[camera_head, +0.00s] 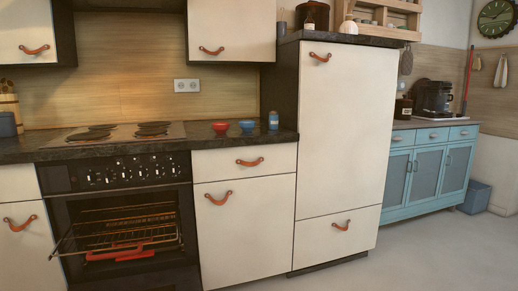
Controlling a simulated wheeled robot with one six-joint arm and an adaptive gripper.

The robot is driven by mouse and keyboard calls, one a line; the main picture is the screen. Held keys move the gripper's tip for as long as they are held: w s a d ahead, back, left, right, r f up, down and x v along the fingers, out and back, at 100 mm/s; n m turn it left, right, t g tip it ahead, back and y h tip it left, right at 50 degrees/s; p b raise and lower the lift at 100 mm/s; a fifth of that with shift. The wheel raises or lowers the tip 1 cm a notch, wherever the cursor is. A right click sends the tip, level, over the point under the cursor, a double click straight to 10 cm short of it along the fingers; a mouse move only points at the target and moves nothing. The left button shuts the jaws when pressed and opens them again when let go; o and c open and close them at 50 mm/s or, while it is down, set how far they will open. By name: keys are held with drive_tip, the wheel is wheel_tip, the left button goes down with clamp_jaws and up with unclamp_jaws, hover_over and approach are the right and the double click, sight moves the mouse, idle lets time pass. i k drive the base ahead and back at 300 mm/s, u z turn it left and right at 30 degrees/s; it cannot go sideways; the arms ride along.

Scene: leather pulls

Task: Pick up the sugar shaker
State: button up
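A small blue container with a pale top (273,120) stands upright on the dark countertop, near the tall cabinet's left side. It is the likeliest sugar shaker, but it is too small here to be certain. A blue bowl (247,126) and a red bowl (221,127) stand to its left, apart from it. My gripper is not in view.
The dark countertop (60,152) carries a hob (115,134) left of the bowls. Below it, the oven (120,215) is open with a rack (115,236) sticking out. A tall cream cabinet (345,130) bounds the counter on the right. Grey floor (430,250) is clear at the right.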

sight(274, 121)
drive_tip(key=z, duration=1.1)
drive_tip(key=i, duration=2.9)
drive_tip(key=u, duration=2.6)
